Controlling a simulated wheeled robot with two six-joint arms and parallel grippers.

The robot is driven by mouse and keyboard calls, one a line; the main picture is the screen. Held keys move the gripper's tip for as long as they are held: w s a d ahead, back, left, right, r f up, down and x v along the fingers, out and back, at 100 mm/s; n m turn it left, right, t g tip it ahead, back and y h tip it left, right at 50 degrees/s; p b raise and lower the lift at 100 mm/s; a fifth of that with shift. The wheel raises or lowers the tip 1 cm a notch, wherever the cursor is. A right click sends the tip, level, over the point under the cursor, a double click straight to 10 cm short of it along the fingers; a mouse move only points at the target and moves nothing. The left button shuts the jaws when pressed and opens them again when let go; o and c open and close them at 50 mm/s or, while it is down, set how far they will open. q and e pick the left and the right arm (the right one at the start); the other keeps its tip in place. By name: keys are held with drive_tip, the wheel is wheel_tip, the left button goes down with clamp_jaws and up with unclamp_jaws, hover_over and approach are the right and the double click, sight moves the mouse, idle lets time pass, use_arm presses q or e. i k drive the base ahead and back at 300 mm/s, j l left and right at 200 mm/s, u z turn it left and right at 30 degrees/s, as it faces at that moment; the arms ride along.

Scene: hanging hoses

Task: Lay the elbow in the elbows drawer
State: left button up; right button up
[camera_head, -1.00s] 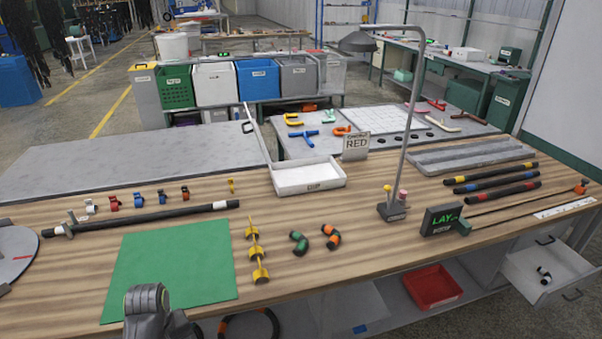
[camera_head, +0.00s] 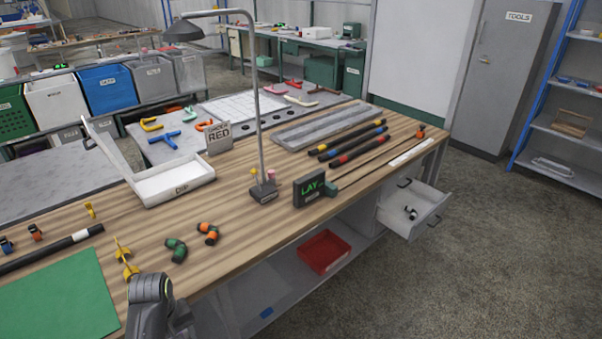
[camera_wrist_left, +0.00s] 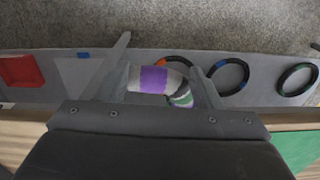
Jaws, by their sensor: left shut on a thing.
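My left gripper (camera_wrist_left: 162,84) is shut on an elbow (camera_wrist_left: 154,79), a pale curved piece with a purple band and a greenish end, in the left wrist view. It hangs over the lower shelf. In the head view, part of my arm shows at the bottom, but the gripper and held elbow are not clear. An open white drawer (camera_head: 397,222) juts out under the bench's right end, with a small black-and-white piece (camera_head: 410,212) inside. I cannot read a label on it. Two dark elbows, green-banded (camera_head: 176,250) and orange-banded (camera_head: 208,233), lie on the bench. My right gripper is not in view.
A red bin (camera_head: 323,251) sits on the lower shelf. Dark rings (camera_wrist_left: 297,79) lie there too. The floor right of the drawer is clear.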

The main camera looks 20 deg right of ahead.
sight(420, 208)
drive_tip(key=i+l+z, duration=0.25)
drive_tip(key=z, duration=0.15)
drive_tip(key=i+l+z, duration=0.6)
drive_tip(key=z, duration=0.15)
drive_tip(key=i+l+z, duration=0.2)
drive_tip(key=i, duration=0.4)
drive_tip(key=i+l+z, duration=0.2)
drive_tip(key=i, duration=0.4)
